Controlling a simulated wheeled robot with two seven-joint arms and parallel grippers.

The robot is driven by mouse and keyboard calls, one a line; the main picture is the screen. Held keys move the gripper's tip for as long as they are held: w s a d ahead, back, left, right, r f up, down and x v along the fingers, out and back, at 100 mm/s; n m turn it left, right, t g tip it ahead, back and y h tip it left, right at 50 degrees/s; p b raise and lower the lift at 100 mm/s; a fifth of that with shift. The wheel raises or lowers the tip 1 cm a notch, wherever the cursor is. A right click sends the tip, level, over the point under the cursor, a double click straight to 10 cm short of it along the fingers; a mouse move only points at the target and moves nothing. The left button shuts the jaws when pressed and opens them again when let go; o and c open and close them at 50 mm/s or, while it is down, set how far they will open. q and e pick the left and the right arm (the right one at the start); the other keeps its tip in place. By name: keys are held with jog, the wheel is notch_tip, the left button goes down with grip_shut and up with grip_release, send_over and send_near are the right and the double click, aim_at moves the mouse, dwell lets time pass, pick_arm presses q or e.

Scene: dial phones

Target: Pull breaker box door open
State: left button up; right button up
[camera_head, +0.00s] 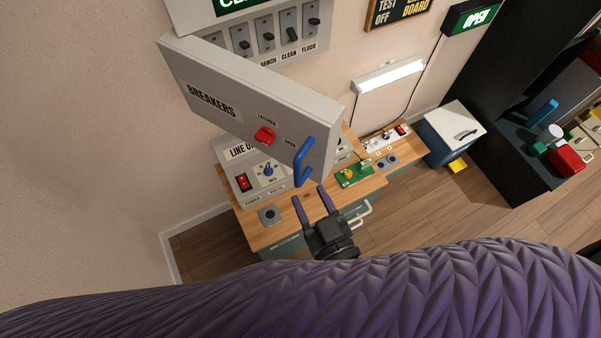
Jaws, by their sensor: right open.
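The breaker box door (235,95) is a grey panel labelled BREAKERS, with a red latch (264,136) and a blue handle (303,163). It stands swung out from the wall, and the breaker switches (267,38) show behind it. My right gripper (314,201) has two purple fingers, spread apart and empty. Its fingertips are just below the blue handle in the picture; I cannot tell whether they touch it. My left gripper is not in view.
A wooden bench (290,235) under the door carries a grey LINE box (243,180) and a green board (354,174). A blue cabinet (447,140) stands to the right. Open wooden floor (440,210) lies in front of the cabinet.

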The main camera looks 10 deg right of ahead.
jog(key=v, duration=0.3)
jog(key=shift+s+d, duration=0.1)
jog(key=shift+s, duration=0.25)
jog(key=shift+d+f, duration=0.1)
jog(key=shift+c, duration=1.3)
jog(key=d+m+y+b, duration=0.1)
jog(key=y+b, duration=0.1)
jog(key=w+d+f+m+g+y+b, duration=0.1)
jog(key=y+b, duration=0.1)
jog(key=w+d+f+m+g+y+b, duration=0.1)
jog(key=d+y+b, duration=0.1)
jog(key=y, duration=0.1)
jog(key=shift+w, duration=0.2)
grip_shut()
jog(key=w+d+m+g+y+b, duration=0.2)
jog(key=d+m+g+y+b, duration=0.25)
jog(key=m+g, duration=0.2)
jog(key=shift+n, duration=0.25)
jog(key=b+x, duration=0.1)
jog(key=x, duration=0.3)
jog(key=b+x, duration=0.1)
jog(key=x, duration=0.4)
jog(key=shift+w+r, duration=0.2)
jog(key=shift+r, duration=0.05)
